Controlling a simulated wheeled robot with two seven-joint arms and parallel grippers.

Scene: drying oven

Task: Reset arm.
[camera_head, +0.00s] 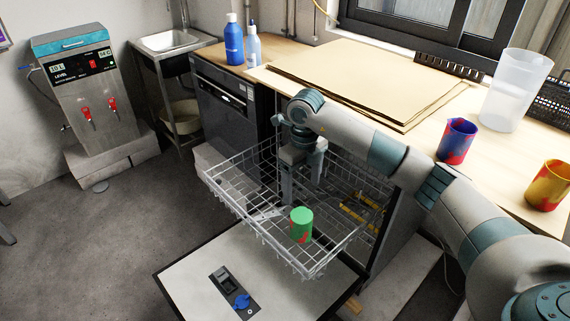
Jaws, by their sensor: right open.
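My right arm comes in from the right and reaches over the pulled-out wire rack (235,212) of the open machine. My right gripper (302,195) points down over the rack, open, with nothing seen between its fingers. A green and red cup (301,225) sits in the rack just in front of the gripper, apart from it as far as I can tell. The machine's door (195,283) is folded down below the rack. My left gripper is not in view.
A blue and red cup (457,141), a yellow and red cup (547,186) and a clear container (515,92) stand on the counter at the right. Flat boards (365,80) lie behind my arm. Two blue-toned bottles, including a dark one (233,42), stand at the back.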

